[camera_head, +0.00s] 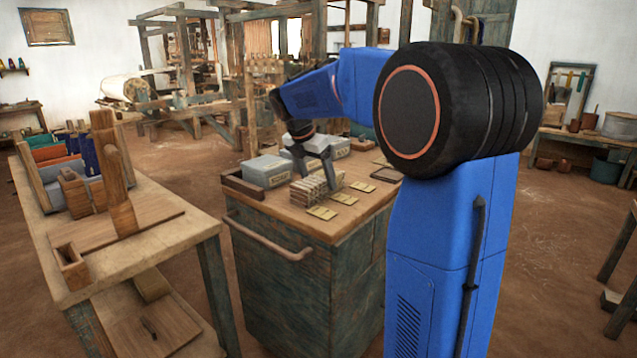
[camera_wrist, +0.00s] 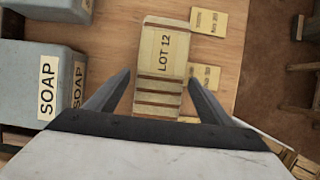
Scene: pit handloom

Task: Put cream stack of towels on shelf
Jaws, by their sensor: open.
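The cream stack of towels (camera_head: 311,191) sits on the wooden top of a green cabinet-like cart (camera_head: 285,205). In the wrist view the cream stack (camera_wrist: 158,88) has brown bands and a "LOT 12" label. My gripper (camera_head: 314,166) points down over the stack and is open. In the wrist view its fingers (camera_wrist: 160,78) stand on the left and right of the stack, with small gaps seen. A lower shelf (camera_head: 178,333) is under the left workbench; I cannot tell whether it is the task's shelf.
Grey boxes marked SOAP (camera_wrist: 30,75) stand left of the stack; one (camera_head: 265,171) is near a dark tray (camera_head: 240,187). Several yellow cards (camera_head: 343,198) lie right of the stack. The left workbench (camera_head: 180,238) holds wooden blocks. Floor shows between bench and cart.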

